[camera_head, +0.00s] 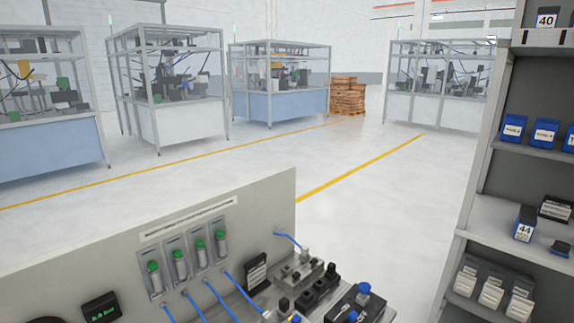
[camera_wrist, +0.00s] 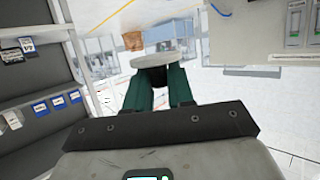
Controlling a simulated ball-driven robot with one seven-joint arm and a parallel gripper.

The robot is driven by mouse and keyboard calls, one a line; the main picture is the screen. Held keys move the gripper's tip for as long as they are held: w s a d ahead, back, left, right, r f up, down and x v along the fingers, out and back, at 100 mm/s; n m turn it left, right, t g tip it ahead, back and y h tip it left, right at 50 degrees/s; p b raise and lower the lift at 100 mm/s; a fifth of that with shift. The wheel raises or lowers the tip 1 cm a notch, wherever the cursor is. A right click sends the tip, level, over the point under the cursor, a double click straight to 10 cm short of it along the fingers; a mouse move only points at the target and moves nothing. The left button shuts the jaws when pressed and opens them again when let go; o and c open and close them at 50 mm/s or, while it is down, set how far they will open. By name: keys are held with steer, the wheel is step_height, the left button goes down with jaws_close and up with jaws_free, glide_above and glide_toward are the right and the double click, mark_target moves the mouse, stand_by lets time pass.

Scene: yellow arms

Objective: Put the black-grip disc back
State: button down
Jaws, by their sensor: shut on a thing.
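In the wrist view, my gripper (camera_wrist: 159,77) has two dark green fingers shut on the black grip of a disc. The black-grip disc (camera_wrist: 150,60) is pale grey and flat, seen nearly edge-on just beyond the fingertips. Its black grip sits between the fingers and is partly hidden by them. The disc is held in the air, apart from any surface that I can see. Neither my gripper nor the disc shows in the head view. I cannot make out the disc's own place in either view.
A panel (camera_head: 90,230) with several green-capped vials and blue tubes stands at the lower left. Fixtures (camera_head: 318,285) and a blue-knobbed part (camera_head: 362,290) are beside it. A shelf rack (camera_head: 490,185) with labelled boxes is at the right. Open floor (camera_head: 380,190) lies beyond, with caged machines behind.

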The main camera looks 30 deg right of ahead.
steer(key=w+a+f+n+y, duration=0.2)
steer(key=w+a+f+y, duration=0.1)
steer(key=a, duration=0.4)
steer(key=w+a+f+n+y+b, duration=0.1)
steer(key=w+a+f+n+y, duration=0.2)
steer(key=w+a+f, duration=0.2)
steer(key=w+a+f+n+y, duration=0.3)
steer(key=w+a+f, duration=0.1)
steer(key=w+a, duration=0.3)
steer(key=shift+w+a+f+t+b, duration=0.15)
steer(key=shift+a+t+b, duration=0.2)
steer(key=shift+a, duration=1)
steer(key=shift+a+f+y, duration=0.1)
steer(key=shift+a+y, duration=0.2)
steer(key=shift+y, duration=0.1)
steer(key=shift+a, duration=0.1)
